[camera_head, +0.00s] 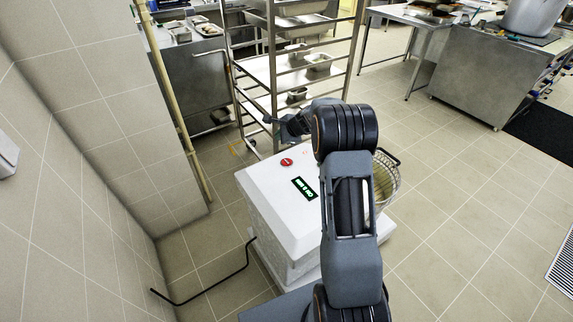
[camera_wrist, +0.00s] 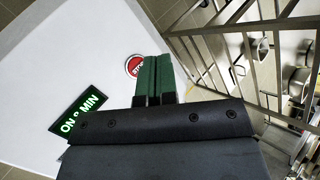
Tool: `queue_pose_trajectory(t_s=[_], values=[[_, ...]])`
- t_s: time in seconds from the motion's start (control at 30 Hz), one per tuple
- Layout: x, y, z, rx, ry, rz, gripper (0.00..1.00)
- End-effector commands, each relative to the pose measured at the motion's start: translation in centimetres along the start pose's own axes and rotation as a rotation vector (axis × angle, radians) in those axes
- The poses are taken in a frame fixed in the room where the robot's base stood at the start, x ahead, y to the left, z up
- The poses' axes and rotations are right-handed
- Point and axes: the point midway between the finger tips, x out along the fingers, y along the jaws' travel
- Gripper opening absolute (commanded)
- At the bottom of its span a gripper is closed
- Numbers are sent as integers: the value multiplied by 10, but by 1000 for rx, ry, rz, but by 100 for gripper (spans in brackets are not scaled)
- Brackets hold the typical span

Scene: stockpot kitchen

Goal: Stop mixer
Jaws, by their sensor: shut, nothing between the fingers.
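The mixer (camera_head: 268,207) is a white box-shaped machine on the floor in front of me. Its red round stop button (camera_head: 286,162) is on the white top. In the wrist view the red button (camera_wrist: 134,66) reads "STOP" and lies just left of my fingertips. A green lit display (camera_head: 304,188) is beside it; in the wrist view the display (camera_wrist: 80,113) reads "ON" and "MIN", with the digit hard to read. My gripper (camera_wrist: 158,60) is shut and empty, its green fingers together. It is near the button, and I cannot tell its height above the top.
A metal rack (camera_head: 297,70) with pans stands behind the mixer. A wire basket (camera_head: 385,178) is at its right side, partly hidden by my arm. A black cable (camera_head: 215,290) runs along the floor at left. A metal counter with a stockpot (camera_head: 532,18) is at far right.

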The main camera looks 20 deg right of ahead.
Motion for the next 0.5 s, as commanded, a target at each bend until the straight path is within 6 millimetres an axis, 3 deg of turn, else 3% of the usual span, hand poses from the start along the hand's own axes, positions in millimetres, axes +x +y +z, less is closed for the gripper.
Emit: queue_pose_trajectory(t_s=[0.03,0.2,0.5], values=[[12,0,-14,56,4,-13,0],[32,-2,-38,178,9,-48,0],[38,-2,-46,216,10,-60,0]])
